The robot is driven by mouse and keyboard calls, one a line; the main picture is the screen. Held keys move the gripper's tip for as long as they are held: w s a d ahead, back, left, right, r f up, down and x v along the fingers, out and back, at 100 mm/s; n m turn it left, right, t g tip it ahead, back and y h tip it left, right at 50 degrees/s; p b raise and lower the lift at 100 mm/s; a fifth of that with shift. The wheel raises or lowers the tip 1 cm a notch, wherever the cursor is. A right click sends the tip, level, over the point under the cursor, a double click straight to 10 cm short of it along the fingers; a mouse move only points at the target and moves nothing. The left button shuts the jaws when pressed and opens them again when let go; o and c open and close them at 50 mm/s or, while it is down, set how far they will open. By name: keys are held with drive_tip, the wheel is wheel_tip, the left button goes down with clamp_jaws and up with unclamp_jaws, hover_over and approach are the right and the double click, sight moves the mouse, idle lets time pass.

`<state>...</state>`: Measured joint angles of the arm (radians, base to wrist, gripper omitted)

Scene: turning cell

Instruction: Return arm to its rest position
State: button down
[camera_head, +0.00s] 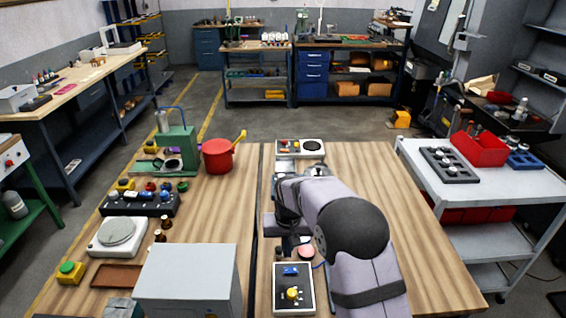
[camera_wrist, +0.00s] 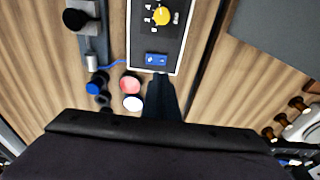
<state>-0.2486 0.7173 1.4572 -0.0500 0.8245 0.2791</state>
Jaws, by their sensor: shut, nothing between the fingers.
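My arm (camera_head: 325,205) rises from the lower right of the head view and reaches forward over the wooden bench, bent down at the wrist. My gripper is largely hidden behind the arm in the head view. In the wrist view, my gripper (camera_wrist: 162,98) shows as dark fingers close together, shut and empty, pointing toward the bench. The fingers overlap the picture area beside a red disc and a white disc (camera_wrist: 132,103), below the control box with a yellow knob (camera_wrist: 161,15). Their height above the bench cannot be told.
The control box (camera_head: 293,291) stands near the bench front. A grey box (camera_head: 188,278), red pot (camera_head: 218,156) and green press (camera_head: 175,145) stand to the left. A scale-like box (camera_head: 300,148) is at the back. The bench right of my arm (camera_head: 420,240) is clear.

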drive_tip(key=s+d+r, duration=0.1)
drive_tip(key=s+d, duration=0.3)
drive_tip(key=s, duration=0.5)
drive_tip(key=s+d+r+g, duration=0.1)
drive_tip(key=s+d, duration=0.3)
drive_tip(key=s, duration=0.6)
drive_tip(key=s+d+r, duration=0.1)
drive_tip(key=s+d, duration=0.3)
drive_tip(key=s, duration=0.6)
drive_tip(key=shift+s+g, duration=0.15)
drive_tip(key=shift+g, duration=0.15)
